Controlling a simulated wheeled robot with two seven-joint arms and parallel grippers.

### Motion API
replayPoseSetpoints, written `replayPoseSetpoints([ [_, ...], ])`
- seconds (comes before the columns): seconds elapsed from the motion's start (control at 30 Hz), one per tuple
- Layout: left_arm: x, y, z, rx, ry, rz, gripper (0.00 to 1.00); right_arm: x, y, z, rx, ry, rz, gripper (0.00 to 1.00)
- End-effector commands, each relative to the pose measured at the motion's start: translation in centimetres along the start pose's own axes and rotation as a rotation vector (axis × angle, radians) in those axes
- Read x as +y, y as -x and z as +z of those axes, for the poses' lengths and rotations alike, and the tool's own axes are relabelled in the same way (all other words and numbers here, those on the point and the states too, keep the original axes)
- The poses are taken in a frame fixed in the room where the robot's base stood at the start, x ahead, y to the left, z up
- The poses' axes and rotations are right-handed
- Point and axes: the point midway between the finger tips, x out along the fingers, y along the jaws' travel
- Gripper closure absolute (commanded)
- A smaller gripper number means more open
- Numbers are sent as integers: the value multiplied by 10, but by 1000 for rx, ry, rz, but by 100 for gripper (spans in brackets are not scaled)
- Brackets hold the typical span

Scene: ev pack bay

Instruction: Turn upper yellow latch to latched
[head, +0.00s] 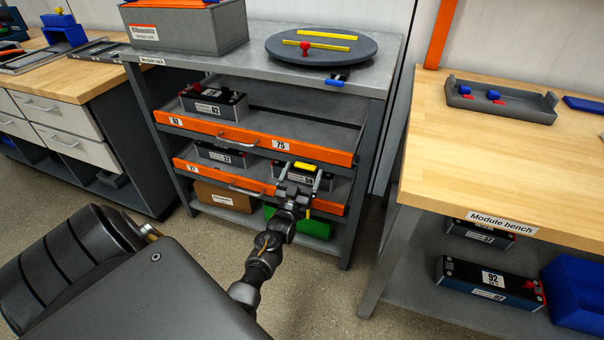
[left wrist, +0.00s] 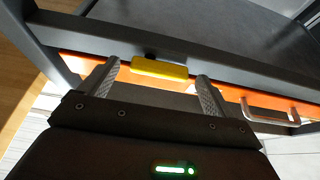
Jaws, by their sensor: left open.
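A yellow latch (head: 304,166) lies horizontal at the front of the module rack, just below the right part of the upper orange drawer front. In the left wrist view the yellow latch (left wrist: 160,68) is a short bar against a dark rail. My left gripper (head: 299,178) is open at the latch. In the left wrist view its two fingers (left wrist: 156,78) stand on either side of the bar, with gaps at both ends. A second small yellow piece (head: 307,213) shows lower down, partly hidden by my gripper. My right gripper is not in view.
The upper drawer (head: 255,140) and lower drawer (head: 218,178) have orange fronts and hold modules. A drawer handle (left wrist: 270,110) is close on the right in the left wrist view. The module bench (head: 520,150) stands right. Open floor lies between rack and bench.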

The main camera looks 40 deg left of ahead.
Motion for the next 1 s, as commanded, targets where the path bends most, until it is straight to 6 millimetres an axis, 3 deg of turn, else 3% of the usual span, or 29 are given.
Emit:
replayPoseSetpoints([
  [0.33, 0, -4, 0, -1, -1, 0, 11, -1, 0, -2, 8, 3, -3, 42],
  [0.67, 0, -4, 0, -1, -1, 0, 54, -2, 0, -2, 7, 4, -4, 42],
  [1.0, -2, -4, -1, -1, -49, 19, 56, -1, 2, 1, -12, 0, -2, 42],
])
